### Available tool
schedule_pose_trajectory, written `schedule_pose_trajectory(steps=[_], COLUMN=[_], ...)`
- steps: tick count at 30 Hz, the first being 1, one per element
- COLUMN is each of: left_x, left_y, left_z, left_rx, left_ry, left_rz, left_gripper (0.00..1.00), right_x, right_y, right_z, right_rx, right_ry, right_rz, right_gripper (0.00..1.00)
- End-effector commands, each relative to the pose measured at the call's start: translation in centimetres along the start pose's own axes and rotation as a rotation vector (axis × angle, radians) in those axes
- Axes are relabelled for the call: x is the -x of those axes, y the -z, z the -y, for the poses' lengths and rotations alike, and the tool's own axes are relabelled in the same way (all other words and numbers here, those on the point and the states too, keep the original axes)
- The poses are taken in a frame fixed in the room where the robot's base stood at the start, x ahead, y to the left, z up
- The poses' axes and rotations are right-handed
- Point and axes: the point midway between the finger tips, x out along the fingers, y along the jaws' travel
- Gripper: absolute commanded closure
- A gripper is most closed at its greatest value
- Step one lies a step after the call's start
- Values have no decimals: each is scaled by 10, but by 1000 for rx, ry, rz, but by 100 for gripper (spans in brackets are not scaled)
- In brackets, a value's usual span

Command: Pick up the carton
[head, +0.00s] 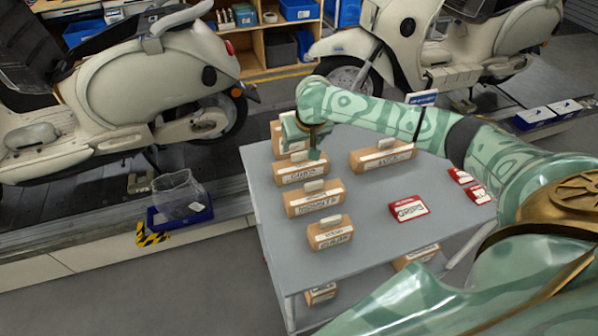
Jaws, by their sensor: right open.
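Several brown cartons with white labels and raised white tabs stand on a grey table (374,233). One carton (299,171) is under my right gripper (304,150), another carton (278,141) is partly hidden behind it. More cartons stand in front: a long one (313,203) and a shorter one (330,236). A further carton (383,158) lies to the right, below my forearm. My right gripper points down, open, at the back left of the table; I cannot tell whether it touches a carton. My left gripper is not in view.
Red-and-white boxes (409,208) lie on the table's right part. Cartons also sit on the lower shelf (321,293). Cream scooters (160,85) stand behind. The table's front right is clear.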

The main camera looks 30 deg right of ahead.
Motion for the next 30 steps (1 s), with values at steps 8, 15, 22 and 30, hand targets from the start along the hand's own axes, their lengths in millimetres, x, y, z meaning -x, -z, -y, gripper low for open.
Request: schedule_pose_trajectory(steps=[8, 15, 22, 30], left_x=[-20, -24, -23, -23], left_y=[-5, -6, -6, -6], left_z=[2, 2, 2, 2], left_rx=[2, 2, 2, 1], left_ry=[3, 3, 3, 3], left_rz=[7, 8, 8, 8], left_gripper=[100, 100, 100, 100], right_x=[-42, -53, -52, -52], right_y=[-5, -3, -3, -4], right_z=[4, 4, 4, 3], right_rx=[-1, 1, 1, 1], right_ry=[-1, -1, 0, -1], right_rz=[2, -1, -1, 0], right_gripper=[29, 29, 60, 90])
